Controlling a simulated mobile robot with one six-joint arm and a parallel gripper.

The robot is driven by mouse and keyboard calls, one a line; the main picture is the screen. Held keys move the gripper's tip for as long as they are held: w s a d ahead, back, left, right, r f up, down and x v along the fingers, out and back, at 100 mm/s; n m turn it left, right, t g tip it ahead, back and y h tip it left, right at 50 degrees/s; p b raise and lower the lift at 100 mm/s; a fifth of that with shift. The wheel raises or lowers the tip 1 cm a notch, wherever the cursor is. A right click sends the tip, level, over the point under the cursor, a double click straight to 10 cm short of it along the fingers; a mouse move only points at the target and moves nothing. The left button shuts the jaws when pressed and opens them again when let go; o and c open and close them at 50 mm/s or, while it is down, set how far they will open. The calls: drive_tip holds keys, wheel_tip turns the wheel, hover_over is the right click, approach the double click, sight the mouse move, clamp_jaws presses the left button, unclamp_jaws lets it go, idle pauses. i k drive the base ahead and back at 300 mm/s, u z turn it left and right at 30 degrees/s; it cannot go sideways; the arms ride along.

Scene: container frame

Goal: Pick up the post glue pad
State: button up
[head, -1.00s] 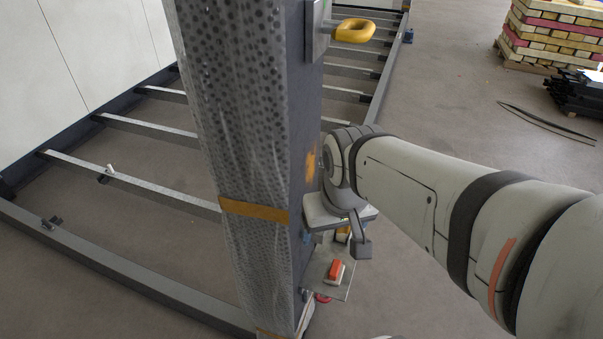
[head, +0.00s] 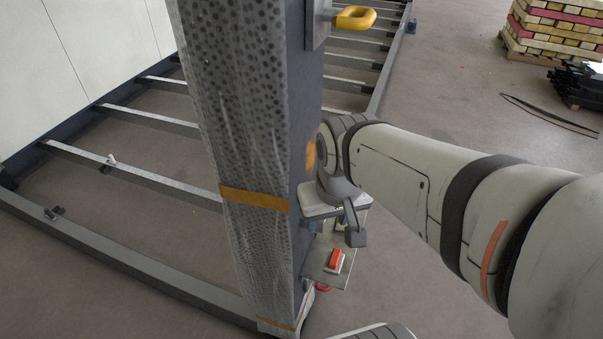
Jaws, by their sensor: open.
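A dark upright post (head: 306,75) stands in the middle, its left faces covered in bubble wrap (head: 245,120). A small red-orange block with a pale base (head: 335,260) lies on a thin metal plate (head: 325,275) low at the post's right side. An orange-brown patch (head: 311,155) shows on the post's right face. I cannot tell for sure which of these is the glue pad. My gripper (head: 340,228) is open just above the plate, close to the post, and apart from the red-orange block. My wrist hides much of the gripper.
Brown tape (head: 254,198) bands the wrap. A floor frame of grey beams (head: 130,178) lies behind and left. Stacked timber (head: 560,30) and dark bars (head: 578,87) stand back right.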

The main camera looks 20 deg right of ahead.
sight(333, 265)
drive_tip(key=u, duration=3.45)
drive_tip(key=k, duration=2.9)
drive_tip(key=z, duration=1.35)
drive_tip(key=i, duration=1)
drive_tip(key=z, duration=0.1)
